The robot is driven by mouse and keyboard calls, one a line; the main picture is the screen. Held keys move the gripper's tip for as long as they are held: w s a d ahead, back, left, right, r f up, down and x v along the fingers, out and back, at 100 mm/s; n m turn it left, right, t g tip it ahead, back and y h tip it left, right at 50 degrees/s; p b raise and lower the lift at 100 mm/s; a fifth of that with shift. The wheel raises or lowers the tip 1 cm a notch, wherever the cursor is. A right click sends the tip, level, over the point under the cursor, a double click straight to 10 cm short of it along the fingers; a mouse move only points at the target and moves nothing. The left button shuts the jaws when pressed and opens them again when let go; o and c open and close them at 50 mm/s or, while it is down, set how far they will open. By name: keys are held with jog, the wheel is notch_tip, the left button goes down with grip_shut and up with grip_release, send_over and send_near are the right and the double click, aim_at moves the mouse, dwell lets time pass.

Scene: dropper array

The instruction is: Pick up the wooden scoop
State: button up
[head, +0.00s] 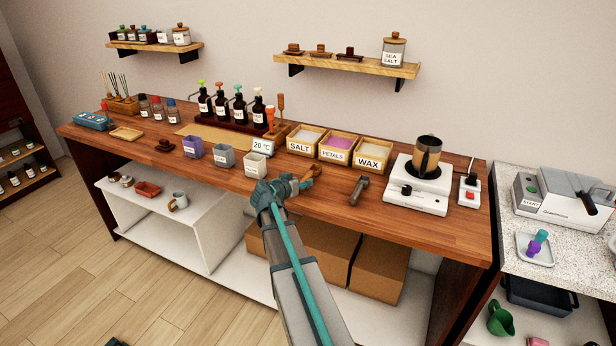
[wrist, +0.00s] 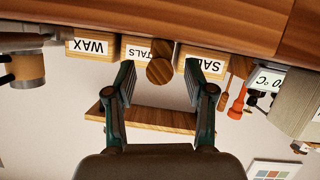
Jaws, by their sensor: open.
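The wooden scoop (head: 313,171) is on the wooden counter in front of the PETALS box, partly hidden by my gripper (head: 296,184) in the head view. In the wrist view, which is upside down, the round wooden end of the scoop (wrist: 160,71) shows between the two fingertips of my gripper (wrist: 160,75). The fingers are spread apart, with a gap on each side of the scoop. I cannot tell how far beyond the fingertips it lies.
Boxes labelled SALT (head: 303,140), PETALS (head: 336,149) and WAX (head: 371,155) stand behind the scoop. A hot plate (head: 416,192) bears a mug (head: 428,155).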

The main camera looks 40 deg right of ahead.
aim_at(309, 177)
jog(key=shift+p+x, duration=0.35)
jog(key=shift+x, duration=1.15)
grip_shut()
jog(key=shift+r, duration=0.1)
jog(key=shift+r, duration=0.15)
